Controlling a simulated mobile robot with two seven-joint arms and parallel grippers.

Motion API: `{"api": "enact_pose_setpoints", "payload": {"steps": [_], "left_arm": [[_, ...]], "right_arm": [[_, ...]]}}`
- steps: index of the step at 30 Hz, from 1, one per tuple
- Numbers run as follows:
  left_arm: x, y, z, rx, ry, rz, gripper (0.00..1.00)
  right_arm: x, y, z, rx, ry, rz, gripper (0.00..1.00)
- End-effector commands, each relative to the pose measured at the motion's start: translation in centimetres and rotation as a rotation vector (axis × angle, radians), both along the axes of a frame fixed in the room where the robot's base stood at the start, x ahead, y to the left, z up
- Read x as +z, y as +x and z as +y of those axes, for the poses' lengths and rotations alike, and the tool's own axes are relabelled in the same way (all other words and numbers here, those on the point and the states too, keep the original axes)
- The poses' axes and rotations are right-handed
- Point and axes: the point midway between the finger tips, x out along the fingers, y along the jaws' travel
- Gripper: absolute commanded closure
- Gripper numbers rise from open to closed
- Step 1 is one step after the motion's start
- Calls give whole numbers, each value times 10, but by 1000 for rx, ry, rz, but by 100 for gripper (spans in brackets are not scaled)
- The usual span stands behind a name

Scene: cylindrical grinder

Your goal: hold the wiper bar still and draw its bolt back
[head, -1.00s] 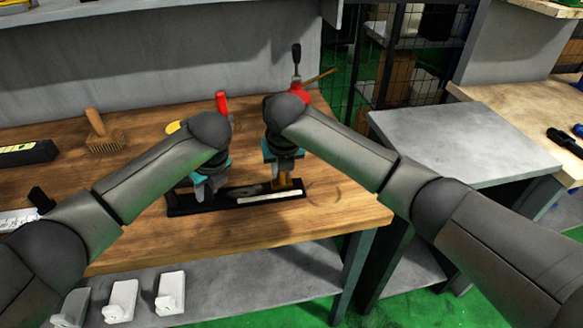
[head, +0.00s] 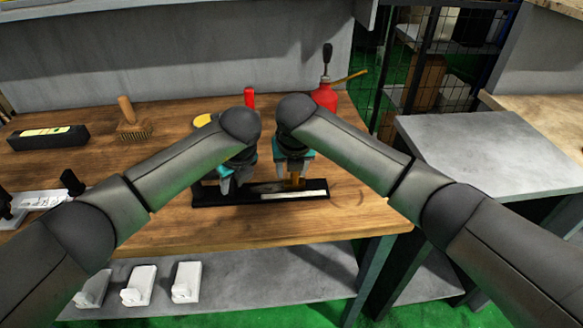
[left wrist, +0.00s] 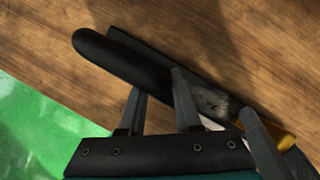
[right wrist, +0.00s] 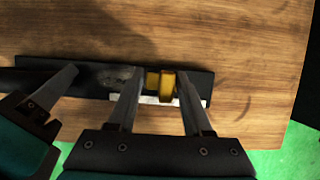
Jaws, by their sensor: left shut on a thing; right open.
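The wiper bar (head: 207,196) is a long black bar lying on the wooden bench, with a rounded black part (left wrist: 105,50) at one end and a pale strip (right wrist: 190,101) along its front edge. My left gripper (head: 232,183) is shut on the rounded black part; its fingers (left wrist: 160,100) stand on either side of it. The bolt (right wrist: 162,82) is a brass-yellow block on the right half of the bar. My right gripper (head: 294,182) is open, its fingers (right wrist: 157,98) to the left and right of the bolt. I cannot tell whether either finger touches it.
A red oil can (head: 325,97) stands behind my right arm. A wooden brush (head: 131,125) and a black box (head: 46,138) lie at the left. White parts (head: 187,281) sit on the shelf below. The bench's front edge is close to the bar.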

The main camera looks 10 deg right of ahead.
Motion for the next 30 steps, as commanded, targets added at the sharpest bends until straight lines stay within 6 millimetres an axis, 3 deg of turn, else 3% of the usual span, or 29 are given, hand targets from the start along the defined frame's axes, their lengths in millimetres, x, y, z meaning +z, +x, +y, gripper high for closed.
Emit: {"api": "enact_pose_setpoints", "payload": {"steps": [8,21,30], "left_arm": [[1,1,1,4,0,-1,100],[0,1,2,5,1,-2,100],[1,1,2,5,1,-2,100]], "right_arm": [[21,-8,0,0,1,-3,50],[97,-40,0,2,1,-3,50],[111,-46,0,0,1,0,50]]}}
